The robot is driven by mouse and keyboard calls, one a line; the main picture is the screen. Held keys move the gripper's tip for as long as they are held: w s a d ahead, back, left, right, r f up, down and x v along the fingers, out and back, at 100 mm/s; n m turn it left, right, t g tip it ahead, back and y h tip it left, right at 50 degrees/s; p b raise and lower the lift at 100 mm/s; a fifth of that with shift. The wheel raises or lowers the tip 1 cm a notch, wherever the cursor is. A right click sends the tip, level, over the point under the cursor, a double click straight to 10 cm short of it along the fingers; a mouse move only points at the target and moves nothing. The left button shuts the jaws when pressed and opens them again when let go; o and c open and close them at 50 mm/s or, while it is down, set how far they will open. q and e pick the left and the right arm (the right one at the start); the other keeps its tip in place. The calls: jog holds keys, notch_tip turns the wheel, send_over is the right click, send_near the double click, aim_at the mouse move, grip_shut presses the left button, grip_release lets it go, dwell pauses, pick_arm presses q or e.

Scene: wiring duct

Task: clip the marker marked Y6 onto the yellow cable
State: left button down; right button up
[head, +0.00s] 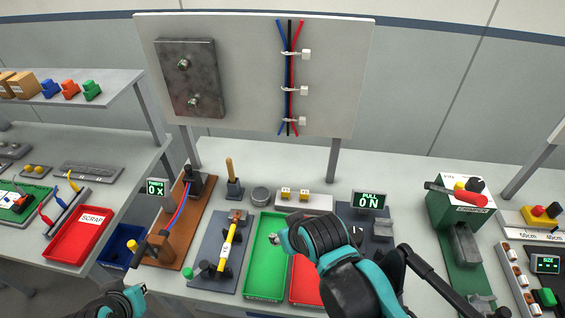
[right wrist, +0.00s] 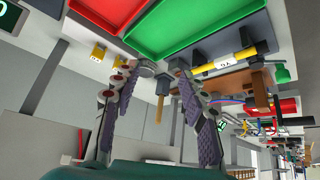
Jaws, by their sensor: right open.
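The yellow cable (head: 226,250) lies lengthwise across a grey fixture plate, left of the green tray. It also shows in the right wrist view (right wrist: 245,54), with a white band whose lettering I cannot read. Two small yellow markers, one on the left (head: 285,193) and one on the right (head: 303,195), sit on a white holder behind the trays. I cannot tell which is Y6. My right gripper (head: 279,238) is over the green tray, in front of the holder; its fingers (right wrist: 163,72) are open and empty. My left gripper (head: 137,291) is at the lower left, its jaws unclear.
A green tray (head: 252,285) and a red tray (head: 299,293) lie beside the fixture. A wooden-handled tool (head: 230,172) stands behind it, next to a round tin (head: 260,196). A PULL display (head: 369,201) stands right of the holder. A wooden cable stand (head: 182,225) is at left.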

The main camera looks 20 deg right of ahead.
jog(key=w+d+r+n+g+p, duration=0.2)
jog(key=w+d+r+n, duration=0.1)
jog(key=w, duration=0.3)
jog(key=n+g+p, duration=0.3)
jog(key=n+g, duration=0.2)
jog(key=n, duration=0.3)
send_over(305, 192)
jog(key=f, duration=0.7)
jog(key=shift+w+a+f, duration=0.1)
jog(key=shift+a+f, duration=0.1)
jog(key=shift+f, duration=0.15)
jog(key=f+b, duration=0.2)
jog(key=f, duration=0.6)
jog(key=shift+d+b, duration=0.2)
jog(key=shift+b, duration=0.1)
jog(key=c, duration=0.9)
